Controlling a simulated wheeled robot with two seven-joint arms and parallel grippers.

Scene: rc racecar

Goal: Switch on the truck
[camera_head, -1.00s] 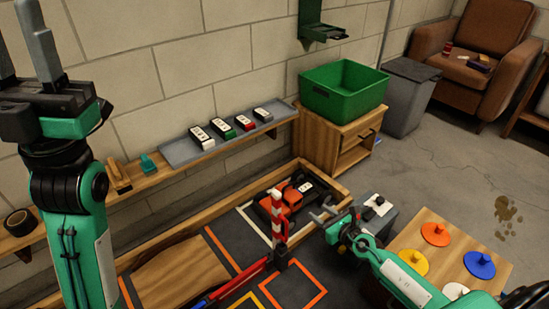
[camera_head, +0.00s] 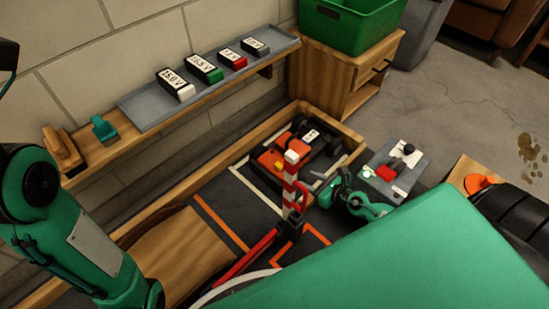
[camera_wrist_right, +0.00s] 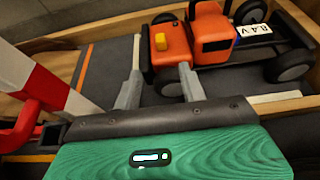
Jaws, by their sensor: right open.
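The truck (camera_head: 305,143) is orange and black and sits in the far corner of the wood-framed floor area. In the right wrist view, the truck (camera_wrist_right: 219,33) shows a white 8.4 V label on its back and a small yellow block (camera_wrist_right: 160,42) on its orange top, perhaps its switch. My right gripper (camera_wrist_right: 160,80) is open, with its two fingers apart and empty. They point at the truck's near end, just short of the yellow block; I cannot tell whether they touch the truck. In the head view, my right gripper is partly hidden by my arm. My left fingers are out of frame.
A red-white striped barrier post (camera_head: 292,185) stands close beside my right gripper; it also shows in the right wrist view (camera_wrist_right: 45,80). A grey box (camera_head: 377,178) with a red part stands to the right. Labelled batteries (camera_head: 208,68) lie on the wall shelf.

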